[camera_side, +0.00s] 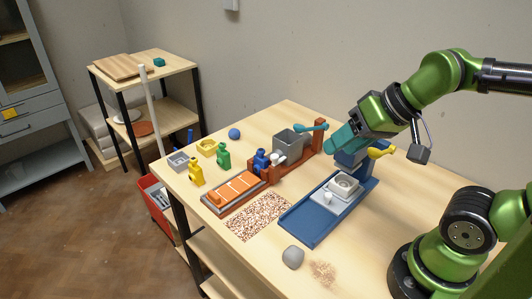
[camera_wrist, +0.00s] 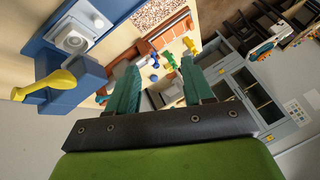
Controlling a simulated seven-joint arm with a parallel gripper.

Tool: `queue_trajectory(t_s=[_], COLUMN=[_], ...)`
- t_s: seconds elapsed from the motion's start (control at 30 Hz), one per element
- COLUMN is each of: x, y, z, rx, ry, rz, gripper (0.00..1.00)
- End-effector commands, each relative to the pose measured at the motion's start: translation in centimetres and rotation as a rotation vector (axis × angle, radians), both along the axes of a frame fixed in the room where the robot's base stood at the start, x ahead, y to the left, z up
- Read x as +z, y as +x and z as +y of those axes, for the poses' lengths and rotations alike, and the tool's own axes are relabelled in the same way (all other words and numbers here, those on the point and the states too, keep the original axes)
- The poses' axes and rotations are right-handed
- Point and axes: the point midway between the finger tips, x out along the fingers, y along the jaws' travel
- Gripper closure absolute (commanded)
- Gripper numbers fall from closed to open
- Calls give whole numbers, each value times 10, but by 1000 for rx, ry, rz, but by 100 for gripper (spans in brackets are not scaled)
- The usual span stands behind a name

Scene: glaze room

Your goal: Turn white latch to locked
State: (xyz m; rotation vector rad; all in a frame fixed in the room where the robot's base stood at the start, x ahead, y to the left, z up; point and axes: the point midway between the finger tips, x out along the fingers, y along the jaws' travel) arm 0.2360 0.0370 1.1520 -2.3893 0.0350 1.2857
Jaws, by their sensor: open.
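A small white knob (camera_side: 328,198), which may be the white latch, stands on the pale block (camera_side: 344,187) of the blue press (camera_side: 300,222). In the wrist view the block (camera_wrist: 75,34) and knob (camera_wrist: 99,22) show at upper left. Another small white piece (camera_side: 280,159) sits by the grey bin on the brown frame; I cannot tell which is the latch or its setting. My gripper (camera_side: 340,138) is open and empty, above and behind the press. In the wrist view its teal fingers (camera_wrist: 160,88) are apart with nothing held between them.
A yellow lever (camera_side: 381,152) sticks out of the press beside my gripper. The brown frame holds a grey bin (camera_side: 290,145) and a teal lever (camera_side: 311,127). A grey stone (camera_side: 293,257) is at the front.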

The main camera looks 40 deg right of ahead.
Motion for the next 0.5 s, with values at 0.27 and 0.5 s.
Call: queue_trajectory(t_s=[0.27,0.5], x=[-16,-30], y=[54,127], z=[2,-21], rx=[4,-253], ry=[63,81], rz=[218,484], gripper=[50,50])
